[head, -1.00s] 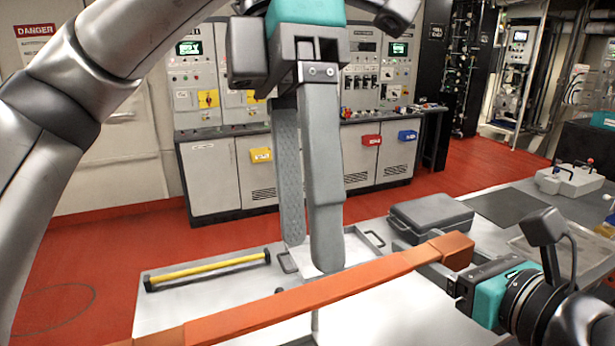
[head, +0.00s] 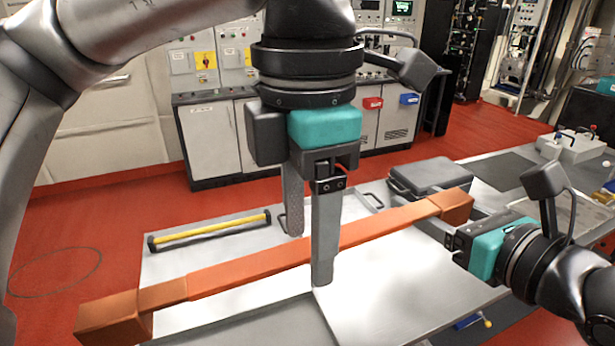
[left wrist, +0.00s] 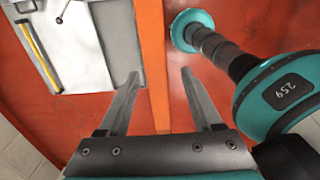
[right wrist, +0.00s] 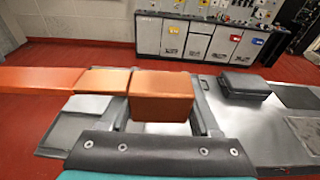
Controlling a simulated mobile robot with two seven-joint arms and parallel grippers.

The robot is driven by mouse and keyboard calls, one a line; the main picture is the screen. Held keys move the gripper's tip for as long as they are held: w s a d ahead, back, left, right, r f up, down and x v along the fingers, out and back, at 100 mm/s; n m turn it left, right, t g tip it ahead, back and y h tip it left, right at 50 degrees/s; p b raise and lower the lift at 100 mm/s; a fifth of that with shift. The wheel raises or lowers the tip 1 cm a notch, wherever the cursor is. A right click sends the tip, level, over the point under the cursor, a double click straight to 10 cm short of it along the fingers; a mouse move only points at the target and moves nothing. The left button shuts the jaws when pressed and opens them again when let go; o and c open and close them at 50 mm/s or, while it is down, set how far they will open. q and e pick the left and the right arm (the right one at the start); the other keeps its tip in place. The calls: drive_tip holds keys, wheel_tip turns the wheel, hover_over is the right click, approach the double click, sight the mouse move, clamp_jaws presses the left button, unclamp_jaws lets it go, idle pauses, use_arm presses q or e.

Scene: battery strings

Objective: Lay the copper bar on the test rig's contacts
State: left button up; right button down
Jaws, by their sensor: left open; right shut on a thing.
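The copper bar (head: 270,262) is a long orange-brown bar with a thicker block at each end, lying diagonally across the head view above the bench. My right gripper (head: 462,226) is shut on its right end block, which also shows in the right wrist view (right wrist: 162,95). My left gripper (head: 308,258) is open, pointing down over the bar's middle. One finger is in front of the bar and one behind. In the left wrist view the bar (left wrist: 152,60) runs between the spread fingers (left wrist: 160,78). I cannot make out the test rig's contacts.
A yellow-and-black bar (head: 210,231) lies on the pale bench top (head: 420,270). A grey case (head: 432,176) and a white unit with levers (head: 572,148) stand farther right. Control cabinets (head: 210,142) line the back. Red floor (head: 60,225) is clear at left.

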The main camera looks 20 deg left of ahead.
sight(309, 261)
use_arm(q)
drive_tip(key=shift+f, duration=1.35)
use_arm(e)
drive_tip(key=shift+r, duration=0.1)
use_arm(q)
drive_tip(key=shift+c, duration=0.2)
clamp_jaws()
drive_tip(key=shift+d, duration=0.1)
drive_tip(key=shift+r, duration=0.1)
use_arm(e)
drive_tip(key=shift+c, duration=0.6)
unclamp_jaws()
drive_tip(key=shift+o, duration=0.4)
drive_tip(key=shift+f, duration=0.2)
